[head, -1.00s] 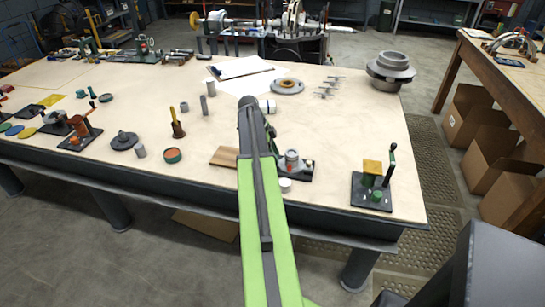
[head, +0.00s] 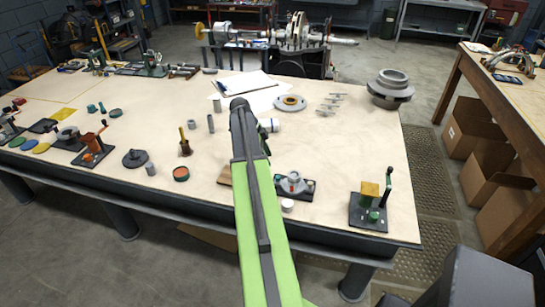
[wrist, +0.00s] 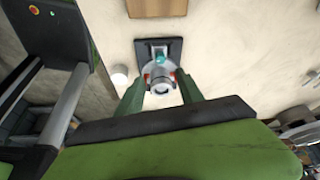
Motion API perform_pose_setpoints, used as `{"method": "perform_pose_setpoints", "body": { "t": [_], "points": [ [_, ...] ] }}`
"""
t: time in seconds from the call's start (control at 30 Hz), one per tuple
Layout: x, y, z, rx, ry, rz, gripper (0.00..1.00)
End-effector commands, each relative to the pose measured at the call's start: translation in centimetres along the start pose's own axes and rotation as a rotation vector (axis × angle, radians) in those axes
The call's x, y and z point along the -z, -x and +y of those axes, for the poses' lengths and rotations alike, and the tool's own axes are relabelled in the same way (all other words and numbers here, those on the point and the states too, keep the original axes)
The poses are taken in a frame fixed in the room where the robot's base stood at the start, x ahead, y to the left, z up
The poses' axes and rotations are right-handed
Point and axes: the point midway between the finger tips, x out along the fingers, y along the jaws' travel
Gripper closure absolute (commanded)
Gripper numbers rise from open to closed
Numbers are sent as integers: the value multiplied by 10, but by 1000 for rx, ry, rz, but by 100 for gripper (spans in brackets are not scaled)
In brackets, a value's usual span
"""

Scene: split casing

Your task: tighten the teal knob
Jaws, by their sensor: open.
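The teal knob (wrist: 160,59) shows in the wrist view on a small fixture with a dark base plate (wrist: 176,45) and a grey round casing (wrist: 161,84). The knob lies beyond the fingertips. I cannot tell how high the fingers are above the fixture. In the head view my arm hides the fingers.
A white round piece (head: 287,205) stands in front of the fixture. A wooden block (head: 224,175) lies to its left, partly behind my arm.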

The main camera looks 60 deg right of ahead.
Motion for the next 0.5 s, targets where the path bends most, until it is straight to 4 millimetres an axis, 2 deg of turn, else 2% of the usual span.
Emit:
{"method": "perform_pose_setpoints", "body": {
  "t": [0.03,0.2,0.3,0.5],
  "points": [
    [5,24,0,0,0,0,56],
    [4,55,0,-1,1,0,56],
    [3,61,1,-1,0,1,56],
    [1,59,1,-1,-1,0,56]
  ]
}}
